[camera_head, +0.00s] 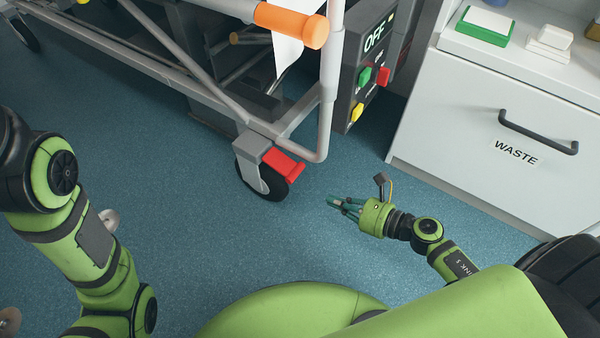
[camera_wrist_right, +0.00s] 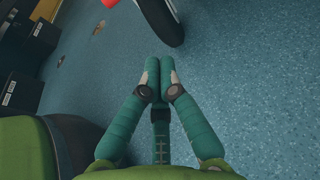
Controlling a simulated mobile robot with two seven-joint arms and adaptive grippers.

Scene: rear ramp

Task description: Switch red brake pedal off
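The red brake pedal (camera_head: 284,163) sticks out from the grey bracket of the stretcher's caster wheel (camera_head: 262,184), near the middle of the head view. A red piece (camera_wrist_right: 110,3) shows at the top edge of the right wrist view, left of the dark wheel (camera_wrist_right: 162,20). My right gripper (camera_head: 331,201) is low over the floor, to the right of the pedal and apart from it. In the wrist view its teal fingers (camera_wrist_right: 160,66) lie side by side with nothing between them. My left arm comes in at the left; its gripper is not visible.
A grey control box (camera_head: 367,70) reading OFF, with green, red and yellow buttons, hangs right of the frame post (camera_head: 331,80). An orange handle (camera_head: 292,25) is above. A white WASTE cabinet (camera_head: 480,110) stands at right. The blue floor around the wheel is clear.

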